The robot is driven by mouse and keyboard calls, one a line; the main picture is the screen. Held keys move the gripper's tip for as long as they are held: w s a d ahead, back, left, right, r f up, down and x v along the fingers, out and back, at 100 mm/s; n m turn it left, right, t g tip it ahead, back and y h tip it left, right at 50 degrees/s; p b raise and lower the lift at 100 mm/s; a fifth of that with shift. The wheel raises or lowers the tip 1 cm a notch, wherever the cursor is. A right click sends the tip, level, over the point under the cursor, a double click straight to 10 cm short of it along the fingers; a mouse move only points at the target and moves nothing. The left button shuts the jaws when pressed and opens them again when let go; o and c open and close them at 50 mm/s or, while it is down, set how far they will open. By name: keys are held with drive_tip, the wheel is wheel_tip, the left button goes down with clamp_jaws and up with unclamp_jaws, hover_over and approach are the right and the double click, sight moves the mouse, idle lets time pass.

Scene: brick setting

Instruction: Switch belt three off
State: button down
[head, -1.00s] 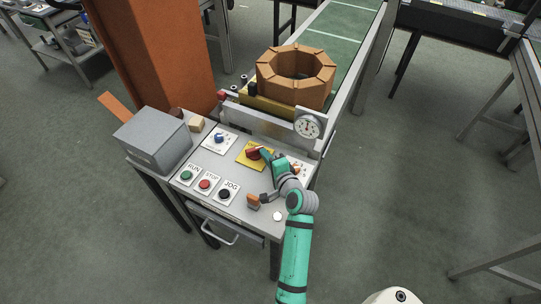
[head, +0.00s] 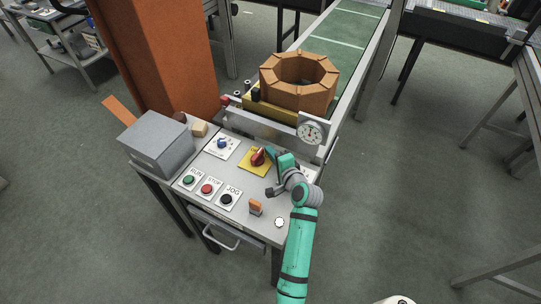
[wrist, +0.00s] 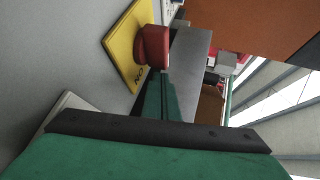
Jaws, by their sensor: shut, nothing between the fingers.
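A red rotary knob (head: 258,157) stands on a yellow plate (head: 247,167) on the grey control panel. Its handle lies diagonally in the head view. My gripper (head: 270,153) is shut and empty, just right of the knob. In the wrist view the red knob (wrist: 152,47) and the yellow plate (wrist: 118,38) with "ON" lettering are beyond the green fingers (wrist: 160,95). The fingertips are very close to the knob; I cannot tell if they touch. No belt number is readable.
RUN (head: 189,180), STOP (head: 207,189) and JOG (head: 227,199) buttons line the panel front. A blue knob (head: 221,143) is left of the yellow plate, an orange-capped piece (head: 256,207) near the front edge. A grey box (head: 158,145) and a dial gauge (head: 311,132) flank the panel.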

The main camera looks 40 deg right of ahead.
drive_tip(key=shift+w+d, duration=0.15)
drive_tip(key=shift+w, duration=0.15)
drive_tip(key=shift+w, duration=0.1)
drive_tip(key=shift+s+d, duration=0.2)
drive_tip(key=shift+s, duration=0.05)
drive_tip(key=shift+w+a, duration=0.2)
drive_tip(key=shift+a, duration=0.2)
drive_tip(key=shift+s+d, duration=0.2)
drive_tip(key=shift+s, duration=0.1)
drive_tip(key=v, duration=1)
drive_tip(key=shift+s+a+r, duration=0.1)
drive_tip(key=shift+s+r, duration=0.05)
drive_tip(key=shift+s, duration=0.05)
